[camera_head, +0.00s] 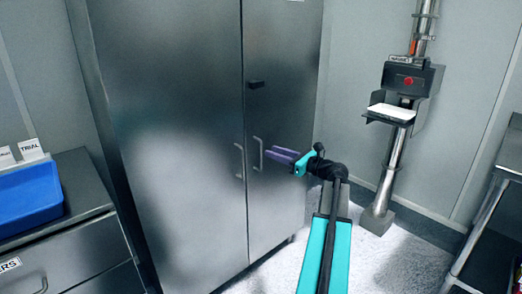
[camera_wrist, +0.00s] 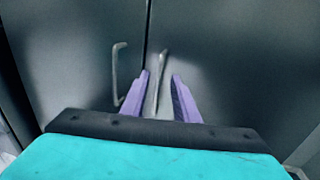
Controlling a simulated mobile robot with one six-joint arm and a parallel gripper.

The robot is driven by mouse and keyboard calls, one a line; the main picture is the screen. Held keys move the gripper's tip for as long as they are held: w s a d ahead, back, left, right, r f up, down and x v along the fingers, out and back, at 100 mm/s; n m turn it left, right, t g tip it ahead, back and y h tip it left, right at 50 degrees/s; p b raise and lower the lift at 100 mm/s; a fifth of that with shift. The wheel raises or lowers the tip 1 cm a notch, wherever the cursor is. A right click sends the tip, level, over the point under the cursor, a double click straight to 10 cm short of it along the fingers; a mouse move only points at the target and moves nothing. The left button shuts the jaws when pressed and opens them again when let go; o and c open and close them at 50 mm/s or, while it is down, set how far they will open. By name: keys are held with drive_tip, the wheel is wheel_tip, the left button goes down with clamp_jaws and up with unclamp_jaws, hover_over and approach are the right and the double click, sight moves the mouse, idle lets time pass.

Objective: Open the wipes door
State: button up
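A tall grey metal cabinet (camera_head: 180,130) with two closed doors fills the middle of the head view. Its left door handle (camera_head: 239,161) and right door handle (camera_head: 258,153) stand side by side at the centre seam. No label reading wipes is legible on it. My gripper (camera_head: 272,154) has purple fingers and is in front of the right door, close to the right handle. In the wrist view the fingers (camera_wrist: 160,92) are apart, with the right handle (camera_wrist: 161,75) showing between them. The left handle (camera_wrist: 119,75) is outside the fingers, to the left. I cannot tell whether any finger touches the handle.
A counter with drawers (camera_head: 85,255) and a blue bin (camera_head: 28,200) stands left. A post with a red-button box (camera_head: 405,80) stands right, and a dark shelf rack (camera_head: 495,215) is at far right.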

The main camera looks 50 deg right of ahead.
drive_tip(key=w, duration=0.7)
drive_tip(key=shift+a+b, duration=0.35)
drive_tip(key=shift+a, duration=0.1)
clamp_jaws()
